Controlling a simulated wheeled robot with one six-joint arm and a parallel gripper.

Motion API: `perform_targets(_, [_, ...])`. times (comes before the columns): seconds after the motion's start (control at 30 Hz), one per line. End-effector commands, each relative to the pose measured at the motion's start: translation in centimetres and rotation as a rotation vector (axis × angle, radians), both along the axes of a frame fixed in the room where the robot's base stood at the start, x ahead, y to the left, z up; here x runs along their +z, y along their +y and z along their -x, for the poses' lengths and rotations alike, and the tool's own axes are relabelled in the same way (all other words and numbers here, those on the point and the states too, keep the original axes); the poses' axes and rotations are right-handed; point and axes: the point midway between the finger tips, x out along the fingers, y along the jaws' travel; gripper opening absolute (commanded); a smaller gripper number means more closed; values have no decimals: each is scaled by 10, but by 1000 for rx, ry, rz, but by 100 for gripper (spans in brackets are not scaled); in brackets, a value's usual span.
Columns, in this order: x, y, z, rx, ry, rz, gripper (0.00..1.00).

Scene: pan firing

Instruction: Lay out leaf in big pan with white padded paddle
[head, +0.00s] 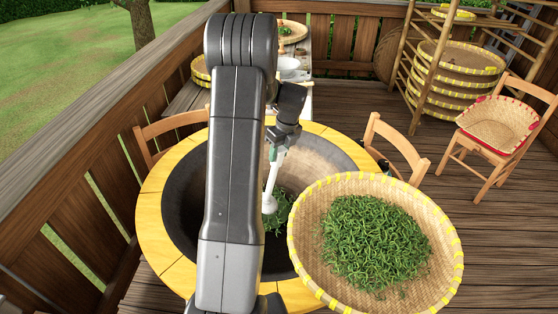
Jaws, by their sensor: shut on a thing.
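The big pan (330,160) is a dark round bowl set in a yellow rim, in the middle of the head view. Green leaf (278,222) lies in its bottom, partly hidden by my arm. The white padded paddle (272,185) points down into the pan, and its padded end (268,205) is at the leaf; I cannot tell if it touches. My gripper (279,147) is shut on the paddle's upper end, above the pan. My arm covers the left middle part of the pan.
A round woven tray (305,250) heaped with green leaf (375,240) overlaps the pan's right front. Wooden chairs (397,140) stand close behind the pan. A rack with stacked baskets (455,75) and another chair (500,125) stand at the back right. A wooden railing (70,140) runs along the left.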

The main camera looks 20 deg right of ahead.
Motion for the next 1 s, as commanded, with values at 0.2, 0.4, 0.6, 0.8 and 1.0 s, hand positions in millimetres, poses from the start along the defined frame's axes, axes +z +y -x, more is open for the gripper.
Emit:
perform_targets(0.2, [33, 0, -1, 0, -3, 2, 0])
perform_targets(0.4, [63, 0, -1, 0, -3, 2, 0])
perform_targets(0.6, [92, 0, -1, 0, -4, 2, 0])
perform_targets(0.8, [114, 0, 0, 1, -2, 0, 0])
perform_targets(1.0, [117, 0, 0, 0, -1, 1, 0])
